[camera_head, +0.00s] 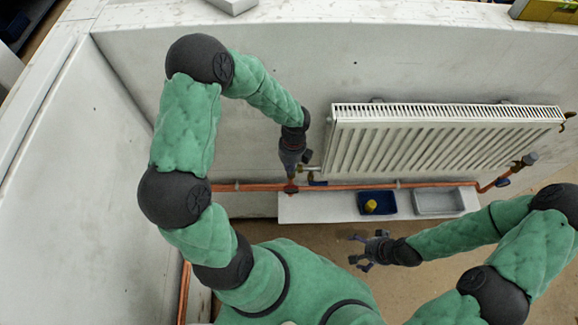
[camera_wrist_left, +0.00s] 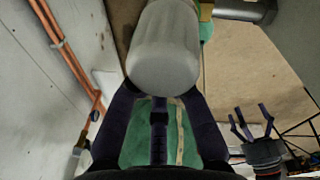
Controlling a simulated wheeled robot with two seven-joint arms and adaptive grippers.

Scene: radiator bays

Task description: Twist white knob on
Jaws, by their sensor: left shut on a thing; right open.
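The white knob (camera_wrist_left: 163,55) is a ribbed, pale grey-white cylinder in the left wrist view, between the dark fingers of my left gripper (camera_wrist_left: 160,95). The fingers are shut on it. In the head view my left gripper (camera_head: 294,172) points down at the radiator's lower left corner, by the valve fittings (camera_head: 312,170), and hides the knob there. I cannot tell how far the knob sits on the valve. My right gripper (camera_head: 361,252) is open and empty, below the trays; it also shows in the left wrist view (camera_wrist_left: 248,122).
The white radiator (camera_head: 435,140) hangs on the wall. A copper pipe (camera_head: 350,187) runs below it. A blue tray (camera_head: 391,208) with a yellow item (camera_head: 371,206) and a grey tray (camera_head: 438,203) stand on a pale ledge. Another valve (camera_head: 528,160) is at the radiator's right end.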

